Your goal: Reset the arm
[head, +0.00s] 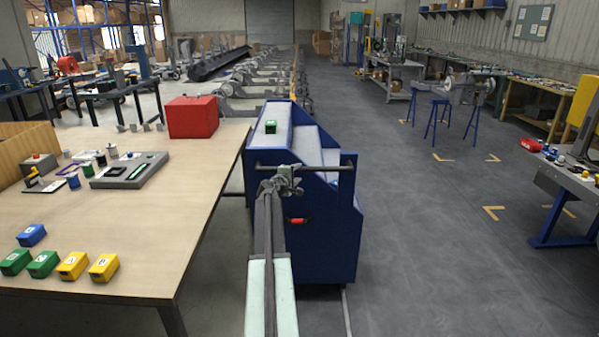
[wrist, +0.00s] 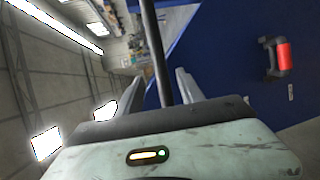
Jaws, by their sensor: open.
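My arm reaches forward from the bottom middle of the head view. My gripper (head: 284,176) is at its end, in front of a blue stepped cart (head: 322,235) and close to the cart's dark handle bar. In the wrist view my gripper (wrist: 157,78) has its two fingers spread apart. The dark bar passes across the view between or just beyond them; I cannot tell which. No object shows held in the fingers. The cart's blue side (wrist: 228,65) with a red handle (wrist: 283,57) fills the right of the wrist view.
A wooden table (head: 150,230) on the left holds a red box (head: 191,117), a grey tray (head: 130,171), and several blue, green and yellow blocks.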

